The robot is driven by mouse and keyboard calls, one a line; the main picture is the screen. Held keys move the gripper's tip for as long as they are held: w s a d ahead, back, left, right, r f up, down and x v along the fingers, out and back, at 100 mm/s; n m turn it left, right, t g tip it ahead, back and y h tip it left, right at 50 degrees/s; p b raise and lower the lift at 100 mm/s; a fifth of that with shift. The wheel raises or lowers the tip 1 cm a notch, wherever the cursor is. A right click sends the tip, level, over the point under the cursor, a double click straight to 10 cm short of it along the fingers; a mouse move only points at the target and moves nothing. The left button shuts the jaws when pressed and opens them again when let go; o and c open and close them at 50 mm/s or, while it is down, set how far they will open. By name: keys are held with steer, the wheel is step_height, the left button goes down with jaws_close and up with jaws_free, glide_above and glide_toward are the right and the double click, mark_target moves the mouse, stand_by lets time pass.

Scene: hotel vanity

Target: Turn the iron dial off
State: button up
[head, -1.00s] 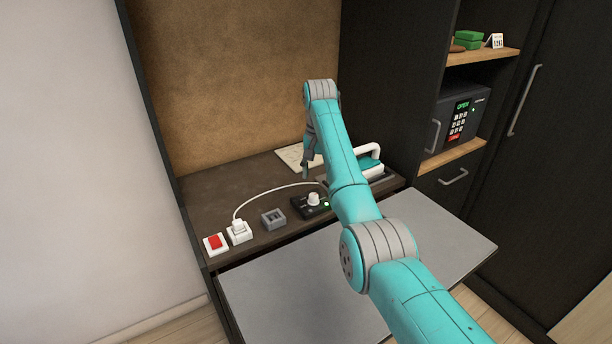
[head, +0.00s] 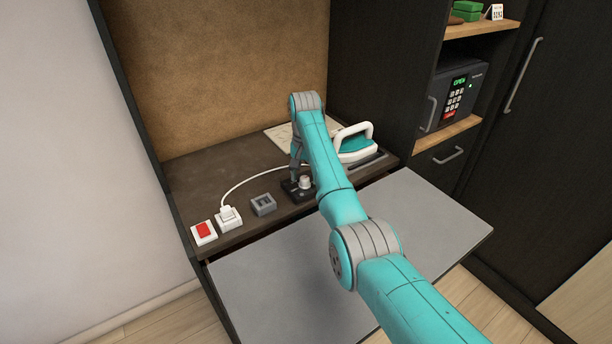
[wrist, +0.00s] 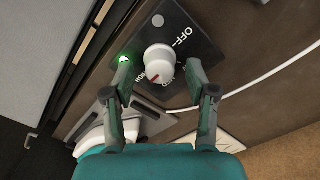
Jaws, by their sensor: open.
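The iron dial is a white round knob (wrist: 159,61) with a red mark on a black plate (wrist: 178,40) lettered "OFF" and, less legibly, other settings. In the wrist view the red mark points away from "OFF", toward the lower-left side. A green light (wrist: 124,59) glows on the plate. In the head view the dial (head: 305,182) stands on the dark counter, partly beside my wrist. My gripper (wrist: 158,72) is open, its fingers on either side of the knob; I cannot tell whether they touch it. The teal and white iron (head: 356,146) stands behind and right of the dial.
A grey socket block (head: 263,204), a white plug in its outlet (head: 229,217) and a red switch (head: 204,231) line the counter left of the dial. A white cord (head: 249,180) runs behind them. A grey pull-out board (head: 300,275) lies in front.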

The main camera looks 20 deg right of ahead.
steer(key=shift+f, duration=0.4)
jaws_close()
